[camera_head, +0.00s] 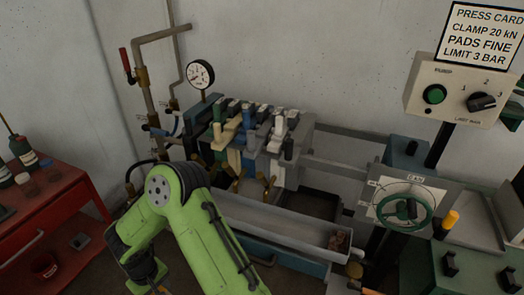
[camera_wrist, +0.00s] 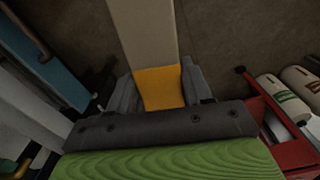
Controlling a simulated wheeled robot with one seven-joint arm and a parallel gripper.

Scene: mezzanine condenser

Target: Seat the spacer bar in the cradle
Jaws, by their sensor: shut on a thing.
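The spacer bar (camera_wrist: 145,30) is a long beige bar with a yellow band (camera_wrist: 160,88) at the near part. In the wrist view my gripper (camera_wrist: 158,95) is shut on this yellow band, one grey finger on each side. The bar runs away from the jaws to the top edge, over the dark floor, so its far end is out of view. In the head view my green arm bends down at the lower left, and the jaws and bar cannot be made out there. I cannot pick out the cradle with certainty in either view.
A filter press with several coloured plates (camera_head: 250,130) stands along the wall, with a pale tray (camera_head: 270,219) in front. A handwheel (camera_head: 404,211) and a control box (camera_head: 462,95) are at right. A red cart (camera_head: 60,215) with bottles stands at left. Pipes (camera_head: 140,90) climb the wall.

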